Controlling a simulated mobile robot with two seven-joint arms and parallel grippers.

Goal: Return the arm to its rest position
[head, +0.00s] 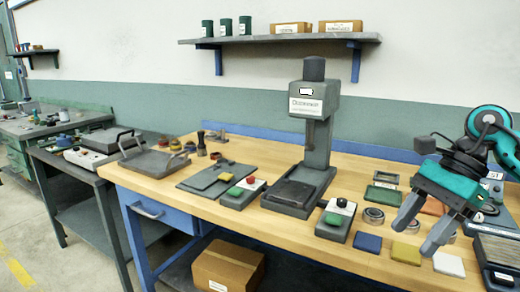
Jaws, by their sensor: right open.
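My right gripper (422,233) hangs over the right part of the wooden workbench (232,210), at the end of the right arm that comes in from the right. Its two grey fingers point down and to the left, spread apart, with nothing seen between them. The fingertips are near a yellow pad (406,253) and a white pad (449,264); I cannot tell how high above the bench they are. The gripper body is teal, and it hides part of the bench behind it. My left gripper is not in view.
A grey press (317,130) stands mid-bench. A control box with a green button (335,219), metal rings (374,216) and a blue pad (367,243) lie left of the gripper. A dark scale-like device (500,254) is at the right edge. A wall shelf (280,39) hangs above.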

